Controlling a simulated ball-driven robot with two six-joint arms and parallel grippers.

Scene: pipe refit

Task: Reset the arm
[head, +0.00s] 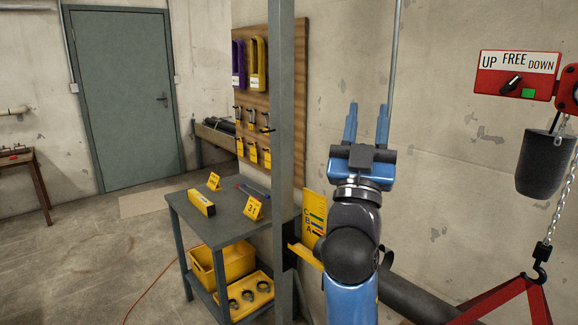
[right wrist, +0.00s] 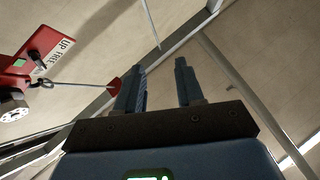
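My right gripper (head: 367,124) is raised in front of the concrete wall in the head view, with its blue fingers pointing up. Its two fingers stand apart with nothing between them, and the right wrist view also shows the open fingers (right wrist: 163,85). The gripper is left of the red hoist control panel (head: 516,76) and touches nothing that I can see. My left gripper is in neither view.
A grey post (head: 281,150) stands left of my right arm. Beyond it is a grey table (head: 228,222) with yellow signs. A dark pipe (head: 418,300) lies low beside my arm. A chain hook (head: 540,262) and dark weight (head: 545,163) hang at the right.

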